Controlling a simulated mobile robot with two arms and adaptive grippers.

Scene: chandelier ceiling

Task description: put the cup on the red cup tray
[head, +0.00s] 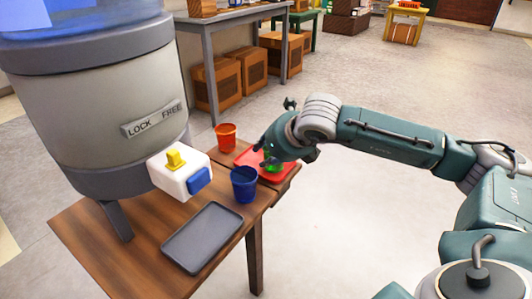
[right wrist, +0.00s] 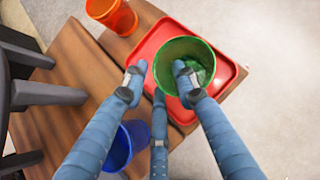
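The green cup (right wrist: 190,52) is upright over the red tray (right wrist: 150,45), seen from above in the right wrist view; I cannot tell whether its base touches the tray. In the head view the cup (head: 271,164) is partly hidden by my right gripper (head: 287,155). In the right wrist view the gripper (right wrist: 158,82) has its fingers spread. One fingertip overlaps the cup's opening, and the other two are to the left of and below its rim, with a gap at the left. The red tray (head: 250,158) lies on the wooden table. My left gripper is not in view.
An orange cup (head: 226,137) stands behind the red tray and a blue cup (head: 244,184) in front of it. A dark grey tray (head: 202,237) lies at the table's front. A large dispenser (head: 110,110) with a white tap block (head: 180,175) stands at left.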

